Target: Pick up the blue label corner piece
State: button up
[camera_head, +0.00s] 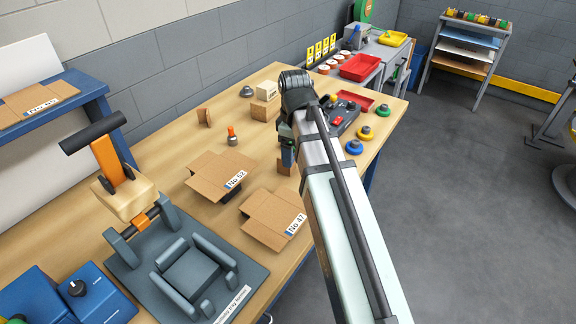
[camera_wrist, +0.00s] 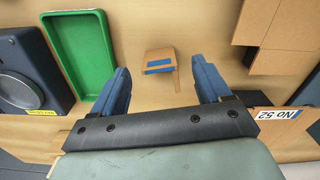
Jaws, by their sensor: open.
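The blue label corner piece (camera_wrist: 160,55) is a small brown angled block with a blue strip on one face. In the wrist view it sits on the wooden table beyond and between my fingertips, with bare wood on both sides. My gripper (camera_wrist: 160,68) is open and empty, its two blue fingers spread wide. In the head view my gripper (camera_head: 288,153) points down over the table. A small brown piece (camera_head: 284,168), probably the same corner piece, shows just below it, partly hidden by it.
Flattened cardboard boxes marked No 52 (camera_head: 219,172) and No 47 (camera_head: 270,215) lie nearby. A green tray (camera_wrist: 103,35) and a dark device (camera_wrist: 50,62) are left in the wrist view. Other brown pieces (camera_head: 204,116) (camera_head: 259,112) stand farther back. A grey fixture (camera_head: 190,270) is in front.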

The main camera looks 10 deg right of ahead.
aim_at(293, 172)
jog(key=shift+w+f, duration=0.1)
jog(key=shift+f, duration=2.7)
jog(key=c, duration=1.1)
jog(key=shift+o, duration=0.2)
jog(key=shift+r, duration=0.15)
